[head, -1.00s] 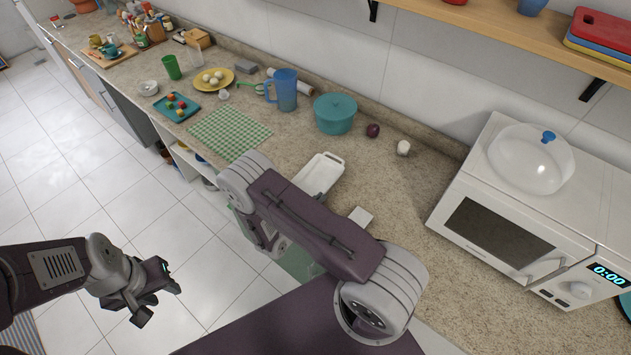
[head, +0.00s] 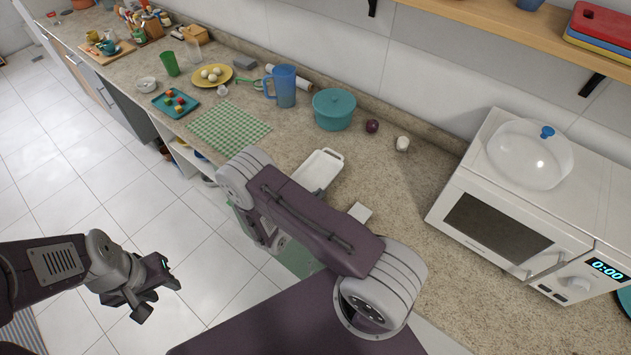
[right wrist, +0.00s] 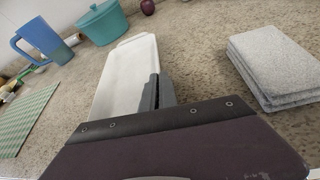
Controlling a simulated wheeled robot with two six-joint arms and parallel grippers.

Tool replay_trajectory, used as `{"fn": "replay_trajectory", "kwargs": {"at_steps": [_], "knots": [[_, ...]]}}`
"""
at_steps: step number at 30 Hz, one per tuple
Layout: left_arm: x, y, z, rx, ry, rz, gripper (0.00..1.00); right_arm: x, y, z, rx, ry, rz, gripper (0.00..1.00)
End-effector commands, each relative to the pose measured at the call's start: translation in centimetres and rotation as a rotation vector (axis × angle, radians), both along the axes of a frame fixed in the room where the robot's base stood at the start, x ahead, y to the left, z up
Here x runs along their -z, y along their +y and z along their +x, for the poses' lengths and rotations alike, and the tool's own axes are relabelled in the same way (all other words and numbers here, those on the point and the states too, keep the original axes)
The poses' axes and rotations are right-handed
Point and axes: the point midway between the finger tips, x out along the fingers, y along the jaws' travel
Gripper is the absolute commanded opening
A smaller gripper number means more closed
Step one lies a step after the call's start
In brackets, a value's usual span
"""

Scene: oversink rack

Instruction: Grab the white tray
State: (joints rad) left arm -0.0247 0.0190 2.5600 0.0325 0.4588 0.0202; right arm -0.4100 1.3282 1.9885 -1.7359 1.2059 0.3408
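The white tray (head: 319,170) is a shallow rectangular dish lying on the counter. My right forearm hides its near part in the head view. In the right wrist view the tray (right wrist: 128,65) reaches away from my right gripper (right wrist: 157,88). The gripper's dark fingers are close together at the tray's right long edge, one on the inner side and one on the outer, and look shut on the rim. The right fingertips are hidden in the head view. My left gripper (head: 158,296) is open and empty over the floor, away from the counter.
A teal pot (head: 334,109), a blue pitcher (head: 284,87) and a green checked cloth (head: 228,131) lie beyond the tray. The microwave (head: 500,235) stands farther right. Bare counter lies between.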

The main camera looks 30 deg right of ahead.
Motion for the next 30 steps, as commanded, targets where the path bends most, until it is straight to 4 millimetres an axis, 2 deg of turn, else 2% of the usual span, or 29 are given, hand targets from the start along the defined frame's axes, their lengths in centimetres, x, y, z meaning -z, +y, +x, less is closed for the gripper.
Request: {"fn": "replay_trajectory", "kwargs": {"at_steps": [5, 8, 12, 22, 26, 30], "knots": [[0.1, 0.0, 0.0, 0.0, 0.0, 0.0, 0.36, -0.3, 0.0, 0.0, 0.0, 0.004, 0.003, 0.0], [0.3, 0.0, 0.0, 0.0, 0.0, 0.0, 0.36, -1.3, 0.0, 0.0, 0.0, 0.001, 0.003, 0.0], [0.7, 0.0, 0.0, 0.0, 0.0, 0.0, 0.36, -3.8, 0.1, 0.0, -0.001, -0.002, 0.003, 0.0], [1.9, 0.0, 0.0, 0.0, 0.0, 0.0, 0.36, -8.4, -5.0, -5.7, 0.004, 0.002, 0.0, 0.0], [-1.0, 0.0, 0.0, 0.0, 0.0, 0.0, 0.36, -10.8, -6.6, -7.5, 0.003, 0.007, -0.002, 0.0], [-3.0, 0.0, 0.0, 0.0, 0.0, 0.0, 0.36, -11.3, -7.3, -8.2, 0.002, 0.005, -0.004, 0.0]]}}
